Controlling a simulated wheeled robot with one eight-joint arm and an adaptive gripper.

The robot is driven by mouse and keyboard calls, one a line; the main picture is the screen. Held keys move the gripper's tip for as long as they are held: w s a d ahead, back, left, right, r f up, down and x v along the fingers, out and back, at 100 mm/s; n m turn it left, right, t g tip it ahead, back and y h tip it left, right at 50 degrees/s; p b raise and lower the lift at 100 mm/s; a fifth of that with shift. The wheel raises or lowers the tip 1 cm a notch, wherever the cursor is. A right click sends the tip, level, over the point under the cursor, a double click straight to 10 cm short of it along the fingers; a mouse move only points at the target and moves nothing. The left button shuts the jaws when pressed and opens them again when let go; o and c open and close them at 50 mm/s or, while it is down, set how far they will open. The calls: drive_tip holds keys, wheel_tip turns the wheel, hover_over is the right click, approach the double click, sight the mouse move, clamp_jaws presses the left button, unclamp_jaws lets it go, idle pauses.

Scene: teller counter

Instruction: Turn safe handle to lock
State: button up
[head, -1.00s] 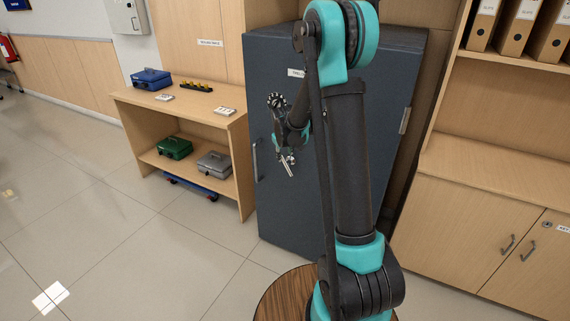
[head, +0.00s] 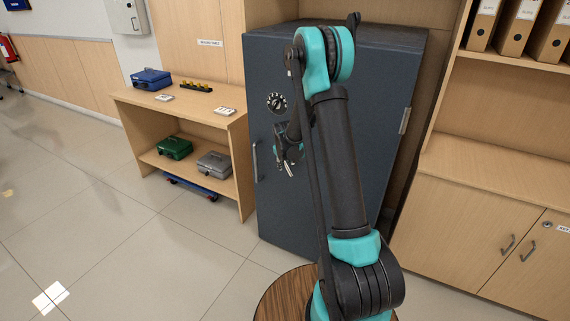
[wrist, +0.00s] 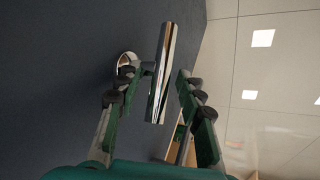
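The dark grey safe (head: 268,75) stands against the back wall with its door closed. A round dial (head: 277,102) is on its front. The chrome lever handle (wrist: 163,62) stands out from the door, near upright in the wrist view, with a round base (wrist: 127,60) behind the left finger. A small bright part of it shows in the head view (head: 291,170). My gripper (wrist: 156,84) is open, its fingers on either side of the lever. A gap shows at the right finger; contact on the left is unclear. It also shows in the head view (head: 286,152), partly hidden by my arm.
A vertical pull handle (head: 256,160) is at the safe door's left edge. A wooden shelf unit (head: 190,114) with a blue box (head: 151,79), green box (head: 174,148) and grey box (head: 214,164) stands left. A cabinet (head: 480,212) stands right. Floor at the left front is clear.

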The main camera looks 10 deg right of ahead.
clamp_jaws()
idle(0.3)
drive_tip(key=shift+w+a+f+n+g+h, duration=0.1)
drive_tip(key=shift+a+n+g+h, duration=0.05)
drive_tip(key=shift+g+h, duration=0.3)
drive_tip(key=shift+w+a+n+g+h, duration=0.1)
drive_tip(key=shift+n+g+h, duration=0.05)
drive_tip(key=shift+g+h, duration=0.25)
drive_tip(key=g+h, duration=0.1)
drive_tip(key=h, duration=0.2)
drive_tip(key=shift+a+f+n+g, duration=0.1)
drive_tip(key=shift+f+n+g, duration=0.1)
drive_tip(key=shift+n+g, duration=0.2)
drive_tip(key=g+h, duration=0.1)
drive_tip(key=h, duration=0.1)
drive_tip(key=n+g+h, duration=0.1)
drive_tip(key=h, duration=0.1)
drive_tip(key=shift+f+g+h, duration=0.25)
drive_tip(key=shift+f+g, duration=0.1)
drive_tip(key=shift+o, duration=0.2)
unclamp_jaws()
